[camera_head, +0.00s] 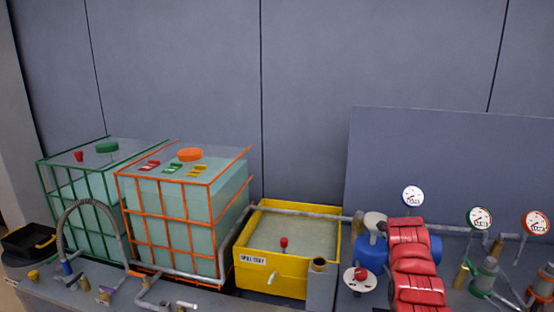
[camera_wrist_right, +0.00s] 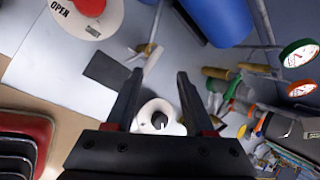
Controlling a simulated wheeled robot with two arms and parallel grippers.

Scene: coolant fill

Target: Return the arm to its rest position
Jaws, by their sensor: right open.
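My right gripper (camera_wrist_right: 159,78) shows in the right wrist view with its two dark fingers spread apart. No object is gripped between them. A round white part with a dark centre (camera_wrist_right: 157,117) shows between the fingers, near their base; I cannot tell how far off it is. My left gripper is in neither view. In the head view I cannot make out the right gripper's fingers.
A white disc marked OPEN with a red knob (camera_wrist_right: 95,14) and a blue cylinder (camera_wrist_right: 217,18) lie near the right gripper. Gauges (camera_head: 480,218) and pipes stand at right. The yellow spill tray (camera_head: 265,277), orange-framed tank (camera_head: 180,215) and green-framed tank (camera_head: 62,180) stand left.

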